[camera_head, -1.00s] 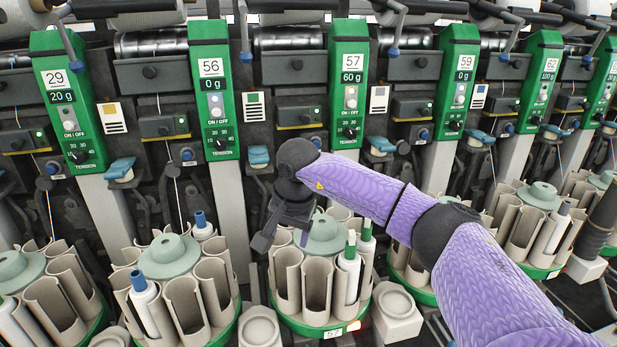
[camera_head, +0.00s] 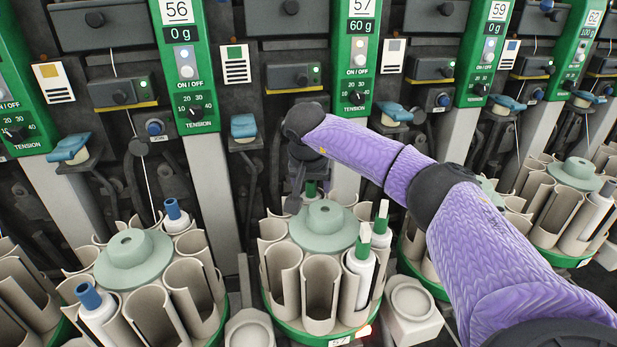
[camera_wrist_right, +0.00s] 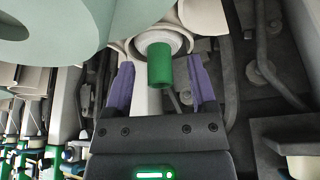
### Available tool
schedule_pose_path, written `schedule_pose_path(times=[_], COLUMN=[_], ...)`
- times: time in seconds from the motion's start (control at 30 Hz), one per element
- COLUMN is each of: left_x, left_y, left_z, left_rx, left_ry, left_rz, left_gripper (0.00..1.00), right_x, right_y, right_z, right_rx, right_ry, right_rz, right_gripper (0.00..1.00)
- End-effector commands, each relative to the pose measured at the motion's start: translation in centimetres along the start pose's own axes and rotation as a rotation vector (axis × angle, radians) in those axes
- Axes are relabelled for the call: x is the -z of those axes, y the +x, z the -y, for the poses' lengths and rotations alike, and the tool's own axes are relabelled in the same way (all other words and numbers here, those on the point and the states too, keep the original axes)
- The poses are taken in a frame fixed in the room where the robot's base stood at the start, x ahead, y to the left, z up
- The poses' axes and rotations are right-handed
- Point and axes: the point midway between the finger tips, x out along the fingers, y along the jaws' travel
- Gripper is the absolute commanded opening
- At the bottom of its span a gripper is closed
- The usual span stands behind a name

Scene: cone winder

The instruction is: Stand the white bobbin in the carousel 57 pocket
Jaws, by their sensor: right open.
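Carousel 57 (camera_head: 320,225) is a ring of beige pockets around a pale green hub, on a green base marked 57. A white bobbin with a green tube end (camera_head: 311,188) is at its back, mostly hidden behind the hub and my arm. My right gripper (camera_head: 298,183) is at this back side. In the right wrist view its purple fingers stand open on either side of the green tube end (camera_wrist_right: 160,66), with gaps on both sides. How deep that bobbin sits is hidden. Two more green-ended white bobbins (camera_head: 361,268) stand in pockets at the right. My left gripper is not in view.
A neighbouring carousel (camera_head: 132,250) at left holds blue-ended bobbins (camera_head: 97,301). Another carousel (camera_head: 575,175) stands at right. The green post 57 (camera_head: 357,60) and dark machine panels rise close behind my gripper. Front pockets of carousel 57 look empty.

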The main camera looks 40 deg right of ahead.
Motion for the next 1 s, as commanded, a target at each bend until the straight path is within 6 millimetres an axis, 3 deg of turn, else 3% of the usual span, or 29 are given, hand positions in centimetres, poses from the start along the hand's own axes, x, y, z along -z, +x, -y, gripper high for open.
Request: schedule_pose_path(times=[0.27, 0.6, 1.0], left_x=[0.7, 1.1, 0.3], left_y=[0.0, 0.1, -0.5], left_z=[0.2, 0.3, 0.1], left_rx=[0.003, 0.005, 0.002], left_ry=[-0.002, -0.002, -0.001], left_rz=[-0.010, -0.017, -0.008], left_gripper=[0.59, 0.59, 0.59], right_x=[0.1, 0.0, 0.2], right_y=[0.1, 0.1, -0.4], right_z=[0.0, 0.0, 0.0], right_rx=[0.001, 0.001, 0.002], right_ry=[0.000, 0.000, 0.001], right_rz=[-0.001, 0.000, -0.001], right_gripper=[0.71, 0.00, 0.00])
